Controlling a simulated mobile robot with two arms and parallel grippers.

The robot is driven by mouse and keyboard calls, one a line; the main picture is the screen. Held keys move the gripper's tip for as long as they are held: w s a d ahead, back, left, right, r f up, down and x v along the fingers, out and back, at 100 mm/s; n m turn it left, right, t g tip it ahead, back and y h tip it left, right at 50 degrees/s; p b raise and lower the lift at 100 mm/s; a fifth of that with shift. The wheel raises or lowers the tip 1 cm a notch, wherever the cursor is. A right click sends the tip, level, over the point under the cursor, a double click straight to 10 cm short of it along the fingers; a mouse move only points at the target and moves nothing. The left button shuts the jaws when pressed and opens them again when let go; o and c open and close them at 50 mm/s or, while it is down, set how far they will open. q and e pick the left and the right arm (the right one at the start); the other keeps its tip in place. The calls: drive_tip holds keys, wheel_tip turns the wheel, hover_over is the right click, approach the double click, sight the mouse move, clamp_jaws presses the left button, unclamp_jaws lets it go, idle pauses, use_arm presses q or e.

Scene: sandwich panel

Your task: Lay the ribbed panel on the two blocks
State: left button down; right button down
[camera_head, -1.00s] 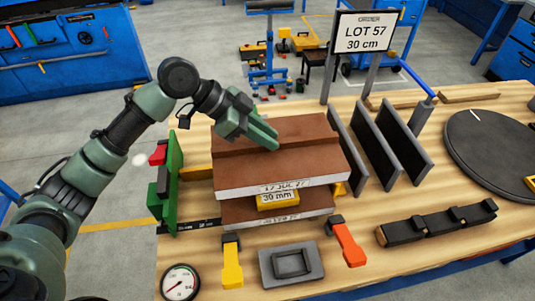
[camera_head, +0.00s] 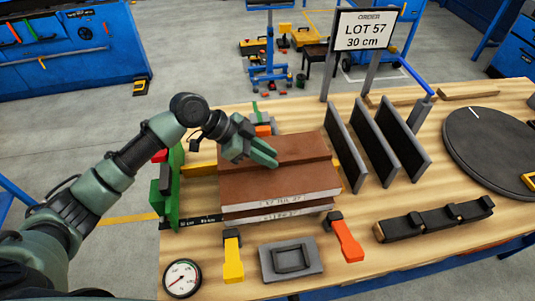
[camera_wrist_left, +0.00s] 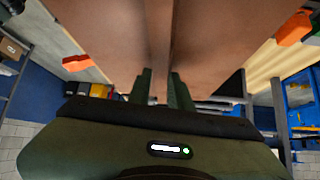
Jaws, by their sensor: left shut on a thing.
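The brown ribbed panel (camera_head: 300,178), with a pale labelled front edge, lies roughly level just above a second brown panel (camera_head: 282,215). A thin strip shows between their front edges. My left gripper (camera_head: 268,158) is shut on the raised rib of the upper panel; in the left wrist view its fingers (camera_wrist_left: 162,88) straddle the rib (camera_wrist_left: 159,40). The two blocks are hidden under the panel. I cannot tell whether the panel touches them. My right gripper is out of view.
A green upright fixture (camera_head: 167,190) stands left of the panels. Dark upright plates (camera_head: 372,145) stand close on the right. A yellow clamp (camera_head: 232,258), an orange clamp (camera_head: 346,238) and a grey tray (camera_head: 264,270) lie in front. A dial gauge (camera_head: 182,279) is front left.

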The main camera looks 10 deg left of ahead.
use_arm(q)
drive_tip(key=shift+f, duration=0.25)
drive_tip(key=c, duration=1.7)
unclamp_jaws()
drive_tip(key=shift+f, duration=0.2)
drive_tip(key=o, duration=0.4)
drive_tip(key=shift+r, duration=0.1)
drive_tip(key=shift+r, duration=0.1)
drive_tip(key=shift+b+v, duration=1.3)
drive_tip(key=shift+v, duration=4.95)
drive_tip(key=shift+d+r, duration=0.2)
